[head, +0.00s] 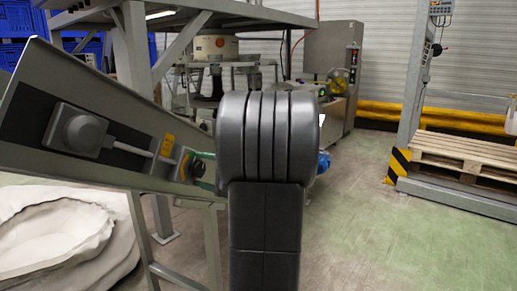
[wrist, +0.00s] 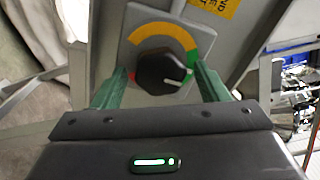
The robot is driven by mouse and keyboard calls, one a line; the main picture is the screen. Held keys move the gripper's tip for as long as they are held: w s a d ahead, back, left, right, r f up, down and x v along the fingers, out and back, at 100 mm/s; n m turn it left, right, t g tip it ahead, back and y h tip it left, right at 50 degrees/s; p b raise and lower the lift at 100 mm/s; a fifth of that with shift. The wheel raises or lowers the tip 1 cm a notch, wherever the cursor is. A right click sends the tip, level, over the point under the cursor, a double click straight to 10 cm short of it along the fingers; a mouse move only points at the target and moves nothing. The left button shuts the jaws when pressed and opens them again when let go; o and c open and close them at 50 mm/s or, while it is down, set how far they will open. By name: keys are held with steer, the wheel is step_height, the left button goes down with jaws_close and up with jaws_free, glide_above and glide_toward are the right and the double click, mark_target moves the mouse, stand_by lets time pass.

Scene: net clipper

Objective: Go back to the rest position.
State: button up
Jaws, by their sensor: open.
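My gripper (wrist: 158,85) is open in the wrist view, with its two green fingers apart. A black rotary knob (wrist: 164,72) on a grey plate with a yellow, green and red arc shows between and beyond the fingers. I cannot tell whether the fingers touch it. The knob's white mark points right and down, near the green end of the arc. In the head view the knob (head: 203,167) sits on the side of a sloping metal frame, just left of my dark arm, which hides most of my gripper.
The sloping metal frame (head: 125,125) carries a grey box (head: 75,131) and cable. A white bulk bag (head: 60,240) stands lower left. Steel machinery (head: 330,75) is behind. A wooden pallet (head: 465,155) lies at right, by a striped post. The green floor (head: 370,230) at right is clear.

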steer(key=n+b, duration=0.3)
steer(key=n, duration=0.3)
steer(key=shift+b, duration=0.3)
steer(key=n+b, duration=0.1)
steer(key=n, duration=0.4)
steer(key=shift+r+b, duration=0.1)
steer(key=shift+b, duration=0.25)
